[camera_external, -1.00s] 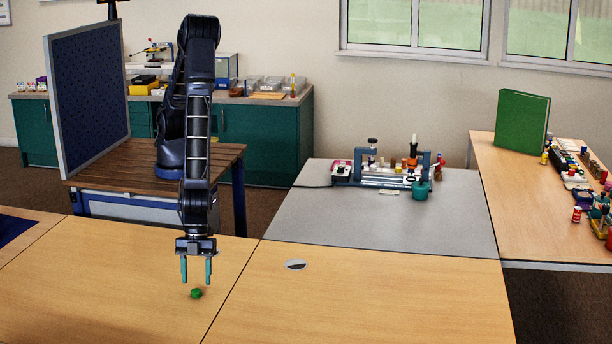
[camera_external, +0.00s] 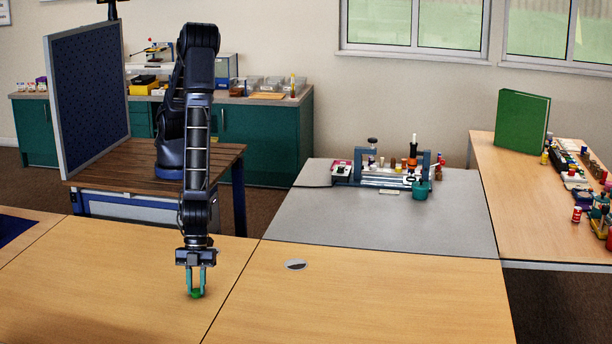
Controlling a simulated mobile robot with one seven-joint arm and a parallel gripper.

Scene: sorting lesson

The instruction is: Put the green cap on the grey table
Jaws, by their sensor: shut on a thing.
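The green cap (camera_external: 196,294) is on the light wooden table (camera_external: 120,270) in front of my base, at the lower left of the external view. My gripper (camera_external: 196,291) points straight down and is shut on the cap, with one finger at each side. The cap is at table height; I cannot tell whether it still touches the wood. The grey table (camera_external: 300,215) lies to the right and farther back.
A blue-grey fixture (camera_external: 390,172) with several small items and a teal pot (camera_external: 420,190) stand at the back of the grey table. The grey table's front half is clear. A dark oval disc (camera_external: 295,265) lies on the wooden table. A green book (camera_external: 521,120) stands on the right table.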

